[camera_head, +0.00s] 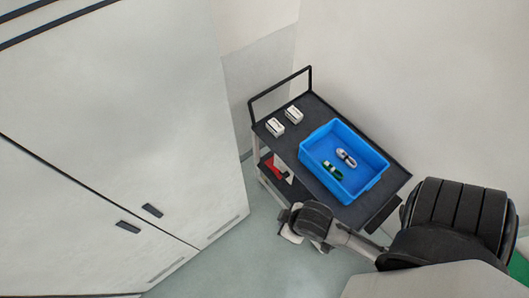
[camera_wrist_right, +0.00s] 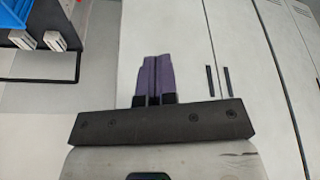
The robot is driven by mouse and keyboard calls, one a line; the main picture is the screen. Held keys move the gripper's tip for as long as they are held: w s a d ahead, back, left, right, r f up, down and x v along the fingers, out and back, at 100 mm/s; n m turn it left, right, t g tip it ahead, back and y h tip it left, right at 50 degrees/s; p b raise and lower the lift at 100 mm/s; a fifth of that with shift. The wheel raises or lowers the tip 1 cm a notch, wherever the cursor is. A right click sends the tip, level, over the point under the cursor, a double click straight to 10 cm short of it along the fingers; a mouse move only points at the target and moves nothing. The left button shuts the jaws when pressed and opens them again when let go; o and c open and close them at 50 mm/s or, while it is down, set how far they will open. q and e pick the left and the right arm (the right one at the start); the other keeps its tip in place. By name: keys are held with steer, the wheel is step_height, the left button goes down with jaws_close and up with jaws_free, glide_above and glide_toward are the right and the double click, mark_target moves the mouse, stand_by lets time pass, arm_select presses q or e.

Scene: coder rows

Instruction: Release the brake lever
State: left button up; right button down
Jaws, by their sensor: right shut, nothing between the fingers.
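A cart (camera_head: 393,178) with a black top and a dark push handle (camera_head: 281,89) stands against the wall in the head view. Its wheels and any brake lever cannot be made out. My right arm comes in from the right, in front of the cart's near side. Its hand (camera_head: 292,222) hangs near the cart's lower front edge in the head view, with the fingers hard to see. In the right wrist view my right gripper (camera_wrist_right: 154,78) shows purple fingers closed together, with nothing between them. My left gripper is in neither view.
A blue bin (camera_head: 373,157) holding a green item (camera_head: 332,170) and a grey item (camera_head: 346,158) is on the cart, beside two white boxes (camera_head: 275,127). A red item (camera_head: 274,170) shows lower down. Pale cabinets (camera_head: 110,110) fill the left. Floor (camera_head: 228,262) between is clear.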

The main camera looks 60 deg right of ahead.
mark_target(278, 171)
steer(key=w+d+f+m+t+b, duration=0.3)
steer(key=w+f+m+t+b, duration=0.2)
steer(key=w+f+b, duration=0.65)
steer(key=w+d+f+m+t+b, duration=0.45)
steer(key=w+f+b, duration=0.45)
steer(key=f+b, duration=0.5)
steer(key=w+d+f+m+t+h+b, duration=0.3)
steer(key=d+f+m+b, duration=0.15)
steer(key=f+b, duration=0.2)
steer(key=w+d+f+m+t+h+b, duration=0.35)
steer(key=f+m+b, duration=0.2)
steer(key=b, duration=0.25)
steer(key=s+d+f+m+g+h+b, duration=0.3)
steer(key=d+f+m+g+h+b, duration=0.25)
steer(key=f+m+h+b, duration=0.55)
steer(key=s+d+f+m+g+h+b, duration=0.35)
steer(key=f+m+g+h+b, duration=0.25)
steer(key=f+m+h+b, duration=0.55)
steer(key=d+r, duration=0.2)
steer(key=r, duration=0.1)
steer(key=w+d+r+m+y, duration=0.1)
steer(key=d+r, duration=0.1)
steer(key=r, duration=0.1)
steer(key=d+r+m+g+y, duration=0.1)
steer(key=d+r, duration=0.1)
steer(key=r, duration=0.2)
steer(key=shift+w+d, duration=0.3)
steer(key=shift+w, duration=0.05)
